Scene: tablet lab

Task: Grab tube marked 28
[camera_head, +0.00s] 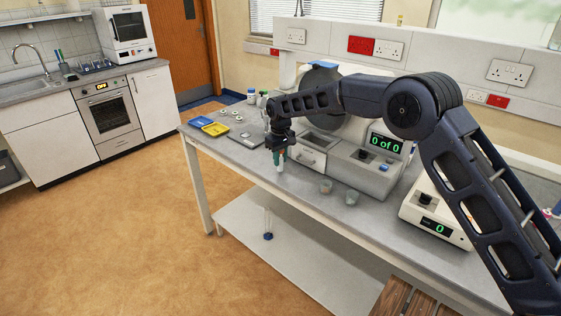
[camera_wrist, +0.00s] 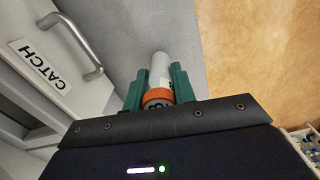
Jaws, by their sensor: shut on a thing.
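My gripper (camera_head: 279,157) hangs over the bench near its front edge, beside the grey machine. In the wrist view my gripper's green fingers (camera_wrist: 157,88) are shut on a white tube with an orange cap (camera_wrist: 157,98). The tube (camera_wrist: 161,68) points away from the wrist, and its lower end shows below the fingers in the head view (camera_head: 280,168). Marks on the cap's end are partly hidden by the gripper's edge, so I cannot read a number for certain.
The grey machine (camera_head: 352,167) reads "0 of 0"; its drawer marked CATCH (camera_wrist: 40,62) is close beside my gripper. Two small cups (camera_head: 326,187) (camera_head: 351,198) stand on the bench (camera_head: 255,173). Yellow (camera_head: 215,129) and blue (camera_head: 199,121) trays lie at the far left. A white device (camera_head: 436,212) reads "0".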

